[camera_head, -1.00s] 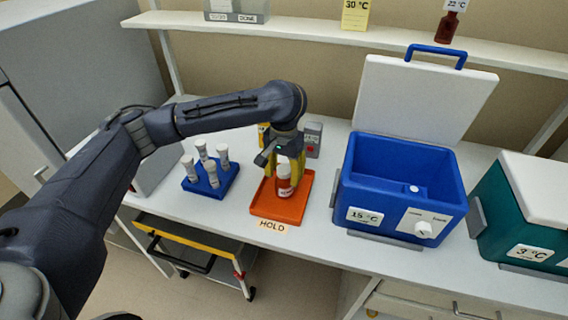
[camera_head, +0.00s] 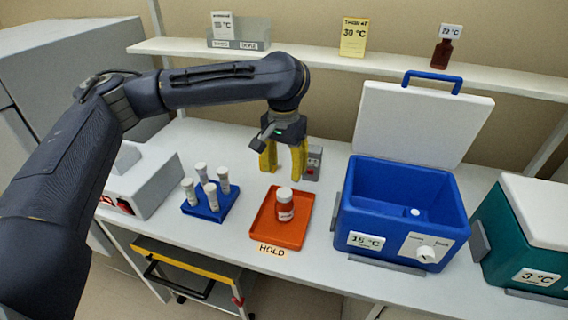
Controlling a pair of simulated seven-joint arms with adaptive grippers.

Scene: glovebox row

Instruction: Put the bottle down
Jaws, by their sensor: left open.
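The bottle (camera_head: 285,205), orange-red with a white cap and a pale label, stands upright on the orange tray (camera_head: 266,233) marked HOLD. My left gripper (camera_head: 284,172) is open and empty, with its yellow fingers above and behind the bottle and clear of it. My right gripper is not in view.
A blue rack (camera_head: 203,213) with several white-capped tubes stands left of the tray. An open blue cooler (camera_head: 386,226) marked 15 °C stands to the right, with a teal box (camera_head: 512,235) beyond it. A shelf (camera_head: 320,61) runs along the back.

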